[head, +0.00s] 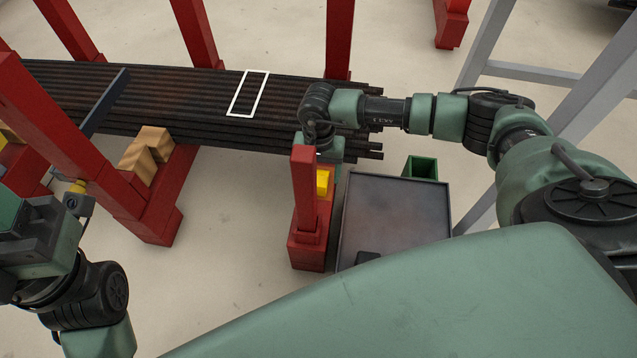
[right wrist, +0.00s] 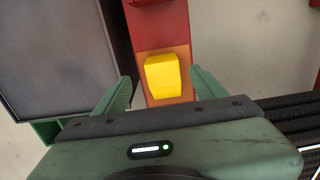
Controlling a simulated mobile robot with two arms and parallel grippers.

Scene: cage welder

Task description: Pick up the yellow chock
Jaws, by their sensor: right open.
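The yellow chock (head: 323,182) sits on the short red stand in the middle of the head view, partly covered by the stand's post. In the right wrist view the chock (right wrist: 163,76) lies on an orange-brown surface, between the two green fingers. My right gripper (head: 330,160) is above and just behind the chock, pointing down. In the right wrist view its fingers (right wrist: 162,82) are apart, one on each side of the chock, with visible gaps. My left gripper (head: 70,205) is at the left edge, and its fingers cannot be made out clearly.
Dark steel bars (head: 190,95) lie across red racks behind. The red post (head: 305,190) stands close in front of my right gripper. A grey tray-like table (head: 395,220) and a green bin (head: 421,167) are to the right. Wooden blocks (head: 146,152) sit on the left rack.

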